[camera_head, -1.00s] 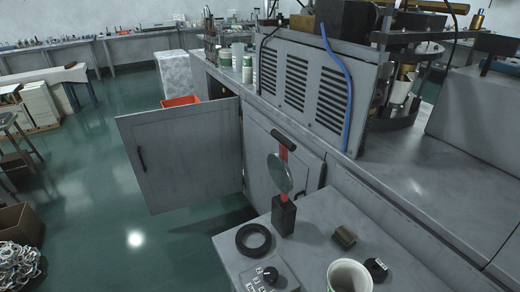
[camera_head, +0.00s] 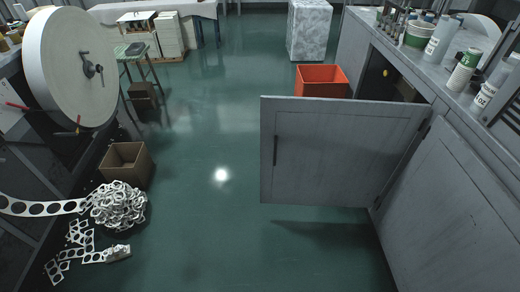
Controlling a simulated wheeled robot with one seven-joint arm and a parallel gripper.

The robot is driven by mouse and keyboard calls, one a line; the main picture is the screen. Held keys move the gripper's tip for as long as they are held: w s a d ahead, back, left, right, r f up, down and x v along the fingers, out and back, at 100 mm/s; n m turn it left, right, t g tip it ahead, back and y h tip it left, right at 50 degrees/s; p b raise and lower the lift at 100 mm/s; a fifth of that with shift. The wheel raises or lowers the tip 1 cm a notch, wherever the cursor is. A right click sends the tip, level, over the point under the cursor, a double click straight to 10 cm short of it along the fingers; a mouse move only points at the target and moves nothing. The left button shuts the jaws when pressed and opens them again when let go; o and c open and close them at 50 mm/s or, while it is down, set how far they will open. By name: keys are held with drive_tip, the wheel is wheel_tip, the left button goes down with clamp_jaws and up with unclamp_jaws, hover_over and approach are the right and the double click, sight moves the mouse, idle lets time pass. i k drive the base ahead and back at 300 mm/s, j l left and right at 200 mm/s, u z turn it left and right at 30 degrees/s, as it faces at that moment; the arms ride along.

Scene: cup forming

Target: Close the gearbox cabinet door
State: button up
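The gearbox cabinet door (camera_head: 335,155) is a grey metal panel standing wide open, swung out from the grey cabinet (camera_head: 455,190) on the right across the walkway. Its hinge edge is at the right, against the cabinet. A dark vertical handle (camera_head: 275,150) sits near its free left edge. The dark cabinet opening (camera_head: 392,75) shows above and behind the door, partly hidden by it. My gripper is not in view.
An orange bin (camera_head: 321,80) stands on the floor behind the door. Bottles and cups (camera_head: 440,38) line the cabinet top. A cardboard box (camera_head: 126,163) and a pile of scrap rings (camera_head: 118,205) lie at left. The green floor (camera_head: 215,220) between is clear.

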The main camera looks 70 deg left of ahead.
sight(328, 152)
drive_tip(key=u, duration=1.3)
drive_tip(key=i+u, duration=0.4)
drive_tip(key=i, duration=0.55)
